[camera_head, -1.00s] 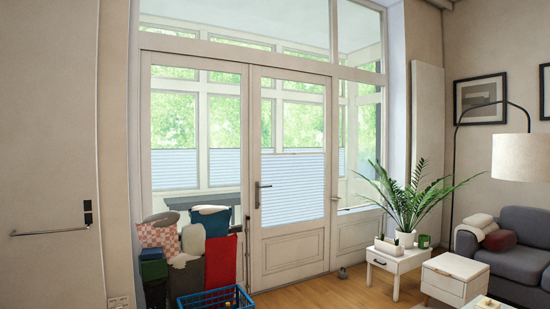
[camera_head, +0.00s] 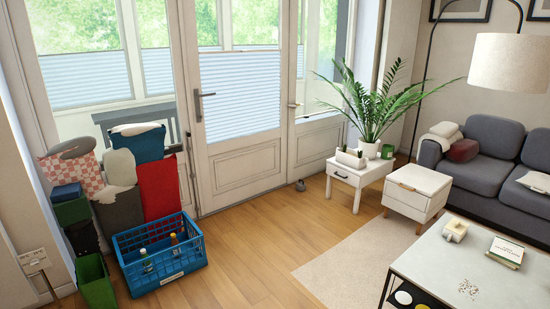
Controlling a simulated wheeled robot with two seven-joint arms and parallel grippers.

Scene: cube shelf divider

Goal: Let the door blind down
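The door blind (camera_head: 240,95) is a pale blue pleated blind on the white glazed door (camera_head: 235,170). It covers the lower part of the glass, and its top edge is near the upper part of the picture. Clear glass shows above it. The door handle (camera_head: 199,104) is on the door's left side. The door looks shut. Neither of my grippers is in view.
A blue crate (camera_head: 160,275) with bottles, several cushions (camera_head: 160,185) and a green bin (camera_head: 96,283) stand left of the door. White side tables (camera_head: 357,180), a plant (camera_head: 375,105), a sofa (camera_head: 505,165) and a coffee table (camera_head: 450,265) are right. Wooden floor (camera_head: 250,240) before the door is clear.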

